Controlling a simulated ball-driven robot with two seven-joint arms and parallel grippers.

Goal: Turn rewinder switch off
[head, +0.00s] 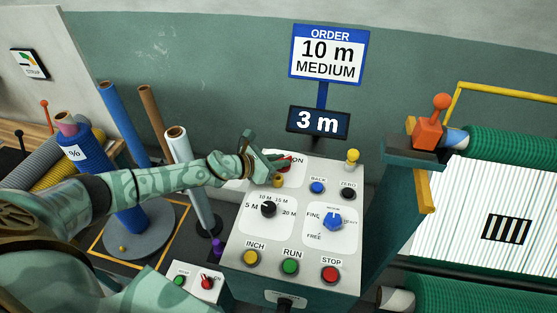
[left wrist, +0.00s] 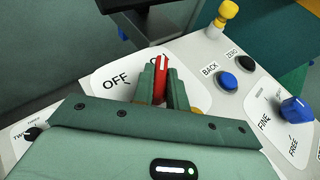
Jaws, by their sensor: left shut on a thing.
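A red switch handle (head: 284,163) sits on a white plate at the top left of the sloped control panel (head: 240,243). The plate reads ON to its right in the head view. My left gripper (head: 272,160) reaches it from the left, its fingers at the handle. In the left wrist view the red handle (left wrist: 160,85) stands between the two green fingers, which are shut on it. The OFF label lies to its left, and the partly covered ON label is by its top. A rewinder name is not readable on the plate. My right gripper does not show.
A blue BACK button (head: 317,187), black ZERO button (head: 348,193), length dial (head: 268,209) and blue tension knob (head: 333,221) are close by. Upright rolls (head: 180,155) stand left of the panel; a 3 m display (head: 319,122) stands behind.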

